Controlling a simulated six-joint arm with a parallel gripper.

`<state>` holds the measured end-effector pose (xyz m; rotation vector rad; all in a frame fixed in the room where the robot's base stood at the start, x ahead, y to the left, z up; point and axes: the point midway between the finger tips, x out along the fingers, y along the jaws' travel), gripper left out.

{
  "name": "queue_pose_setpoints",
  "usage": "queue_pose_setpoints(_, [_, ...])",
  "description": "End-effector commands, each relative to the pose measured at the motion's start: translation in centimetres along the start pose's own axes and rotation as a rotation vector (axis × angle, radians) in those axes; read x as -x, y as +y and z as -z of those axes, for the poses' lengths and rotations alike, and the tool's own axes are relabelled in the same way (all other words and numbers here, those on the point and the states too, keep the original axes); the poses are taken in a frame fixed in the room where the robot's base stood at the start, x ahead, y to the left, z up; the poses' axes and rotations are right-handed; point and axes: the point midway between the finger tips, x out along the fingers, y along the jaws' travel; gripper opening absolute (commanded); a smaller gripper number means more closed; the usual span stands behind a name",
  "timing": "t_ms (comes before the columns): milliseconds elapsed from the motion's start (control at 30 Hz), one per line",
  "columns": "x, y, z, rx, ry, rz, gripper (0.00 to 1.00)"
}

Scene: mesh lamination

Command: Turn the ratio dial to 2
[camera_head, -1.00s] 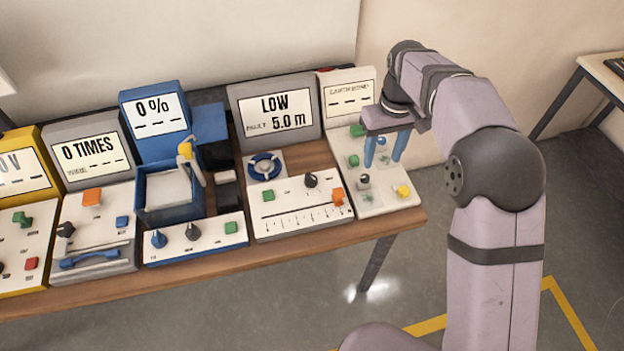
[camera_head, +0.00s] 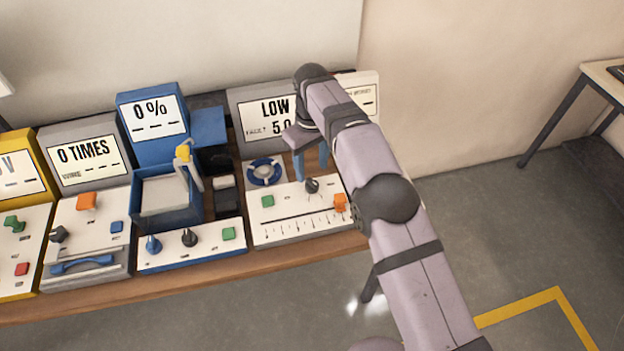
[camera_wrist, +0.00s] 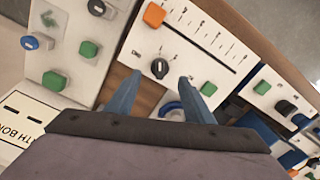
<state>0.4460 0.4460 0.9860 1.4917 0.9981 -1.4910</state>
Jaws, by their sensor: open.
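Several dials show, but their labels are too small to read, so I cannot tell which is marked ratio. A black dial (camera_head: 312,185) sits on the white panel below the "LOW" screen (camera_head: 275,112). In the wrist view this black dial (camera_wrist: 160,68) appears between and just beyond my fingertips. My gripper (camera_head: 311,172) is open and empty over the back of that panel. The wrist view shows both blue fingers of my gripper (camera_wrist: 159,78) spread apart. Another black dial (camera_head: 190,237) and a blue dial (camera_head: 153,244) are on the blue unit's front panel.
Near the black dial are a green button (camera_head: 268,201), an orange slider knob (camera_head: 340,203) and a blue ring (camera_head: 264,172). The "0 TIMES" unit (camera_head: 86,162) stands farther left. My arm covers much of the rightmost unit (camera_head: 361,92).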

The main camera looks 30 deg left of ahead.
Motion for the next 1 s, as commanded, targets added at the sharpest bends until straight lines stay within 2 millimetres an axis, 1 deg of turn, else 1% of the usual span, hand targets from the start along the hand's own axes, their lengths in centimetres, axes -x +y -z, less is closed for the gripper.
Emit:
queue_pose_setpoints(300, [-3.9, 0.0, -0.2, -0.001, -0.004, 0.001, 0.48])
queue_pose_setpoints(500, [-5.7, 0.0, -0.1, -0.002, -0.002, 0.001, 0.48])
queue_pose_setpoints(633, [-6.2, 0.0, -0.1, -0.002, -0.001, 0.000, 0.48])
queue_pose_setpoints(867, [-6.3, 0.0, -0.1, -0.002, 0.000, 0.000, 0.48])
queue_pose_setpoints(967, [-6.3, 0.0, -0.1, -0.002, 0.000, 0.000, 0.26])
queue_pose_setpoints(1000, [-6.2, 0.0, -0.1, -0.002, 0.000, 0.000, 0.17])
